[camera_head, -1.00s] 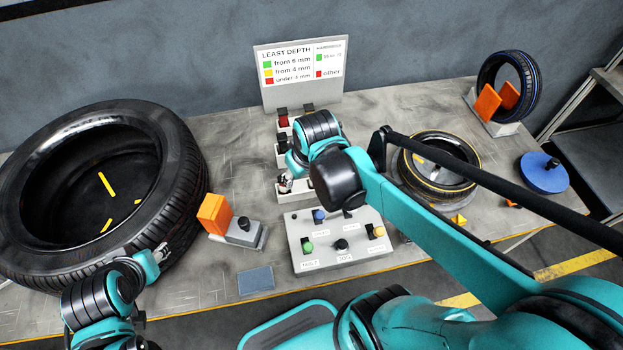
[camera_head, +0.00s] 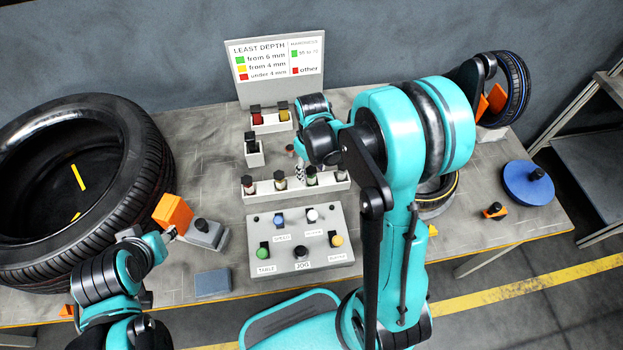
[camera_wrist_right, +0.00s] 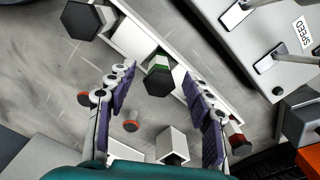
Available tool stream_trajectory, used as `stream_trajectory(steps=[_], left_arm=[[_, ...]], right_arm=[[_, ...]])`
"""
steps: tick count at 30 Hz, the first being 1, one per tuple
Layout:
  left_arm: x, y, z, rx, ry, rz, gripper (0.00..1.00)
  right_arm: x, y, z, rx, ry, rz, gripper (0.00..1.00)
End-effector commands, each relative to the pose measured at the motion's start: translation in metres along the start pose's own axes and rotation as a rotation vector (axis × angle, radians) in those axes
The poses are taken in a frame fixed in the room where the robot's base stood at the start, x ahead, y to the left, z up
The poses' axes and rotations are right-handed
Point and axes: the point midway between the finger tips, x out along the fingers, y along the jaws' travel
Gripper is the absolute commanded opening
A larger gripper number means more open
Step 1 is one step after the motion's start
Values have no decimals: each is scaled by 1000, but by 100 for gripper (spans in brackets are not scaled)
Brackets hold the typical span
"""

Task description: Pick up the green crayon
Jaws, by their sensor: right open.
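The green crayon, with a black hexagonal cap and a green band, stands in the long white rack in the right wrist view (camera_wrist_right: 157,82). It also shows in the head view (camera_head: 311,180). My right gripper (camera_wrist_right: 156,76) is open, with one finger on each side of the green crayon; I cannot tell whether either touches it. In the head view the right gripper (camera_head: 302,168) is partly hidden behind its own wrist. My left gripper (camera_head: 168,236) is at the left, near an orange block (camera_head: 173,214); its jaw state is unclear.
Other capped crayons stand in the same white rack (camera_head: 262,193). Smaller white holders (camera_head: 254,159) stand behind. A button panel (camera_head: 325,258) is in front. A large tyre (camera_head: 140,150) lies left; a blue disc (camera_head: 528,184) lies right.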

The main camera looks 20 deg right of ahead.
Motion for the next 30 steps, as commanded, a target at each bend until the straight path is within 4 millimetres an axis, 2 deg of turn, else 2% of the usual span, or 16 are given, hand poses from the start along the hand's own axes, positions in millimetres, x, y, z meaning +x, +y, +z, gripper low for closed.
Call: stream_trajectory(steps=[1, 4, 12, 18, 30], left_arm=[[7, 0, 5, 0, 0, 0, 40], [11, 0, 8, 0, 0, 0, 40], [11, 0, 8, 0, 0, 0, 40], [11, 0, 8, 0, 0, 0, 40], [9, 0, 7, 0, 0, 0, 40]], right_arm=[[13, 1, 0, 0, 0, 0, 52], [27, 1, 0, 0, 0, 0, 52], [30, 1, 0, 0, 1, 0, 52], [30, 1, 0, 1, 1, 0, 0], [26, 1, 0, 1, 1, 0, 0]])
